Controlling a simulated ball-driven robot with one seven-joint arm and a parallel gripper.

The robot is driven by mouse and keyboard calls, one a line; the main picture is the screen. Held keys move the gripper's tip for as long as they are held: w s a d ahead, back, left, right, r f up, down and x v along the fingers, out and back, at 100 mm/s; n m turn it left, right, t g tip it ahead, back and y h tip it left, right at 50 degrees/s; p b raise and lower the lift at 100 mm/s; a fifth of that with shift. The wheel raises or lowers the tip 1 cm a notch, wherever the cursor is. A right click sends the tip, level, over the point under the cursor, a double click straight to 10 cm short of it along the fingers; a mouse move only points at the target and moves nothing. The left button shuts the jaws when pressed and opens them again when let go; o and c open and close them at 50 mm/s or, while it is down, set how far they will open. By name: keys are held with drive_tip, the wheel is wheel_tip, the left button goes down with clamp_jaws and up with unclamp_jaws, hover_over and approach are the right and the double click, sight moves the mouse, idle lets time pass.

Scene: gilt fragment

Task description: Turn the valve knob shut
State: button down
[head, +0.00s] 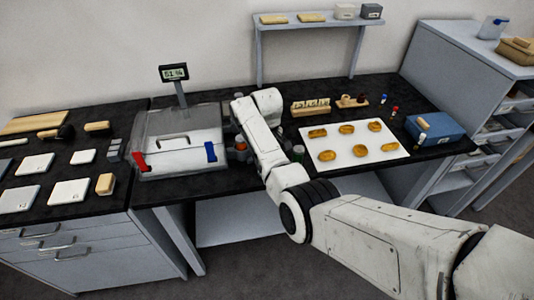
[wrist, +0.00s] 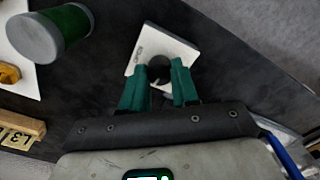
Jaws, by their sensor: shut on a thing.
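The valve knob (wrist: 160,73) is a small dark round knob on a white square plate (wrist: 153,45) with small lettering, seen in the wrist view. My gripper (wrist: 158,66) has green fingers, one on each side of the knob, and is shut on it. The fingers hide the knob's sides and part of the plate. In the head view my arm reaches down to the dark bench and hides the knob and fingers.
A green and grey cylinder (wrist: 62,35) stands close by; it also shows in the head view (head: 298,153). A white board (head: 393,148) with several golden pieces lies to the right. A grey case (head: 181,150) with red and blue parts stands left. A blue box (head: 436,128) sits far right.

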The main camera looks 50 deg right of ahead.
drive_tip(key=shift+w+r+n, duration=0.1)
drive_tip(key=shift+n, duration=0.6)
drive_tip(key=c, duration=0.8)
unclamp_jaws()
drive_tip(key=shift+c, duration=0.2)
wheel_tip(320, 180, up, 11)
drive_tip(key=shift+b, duration=0.4)
drive_tip(key=shift+f, duration=0.2)
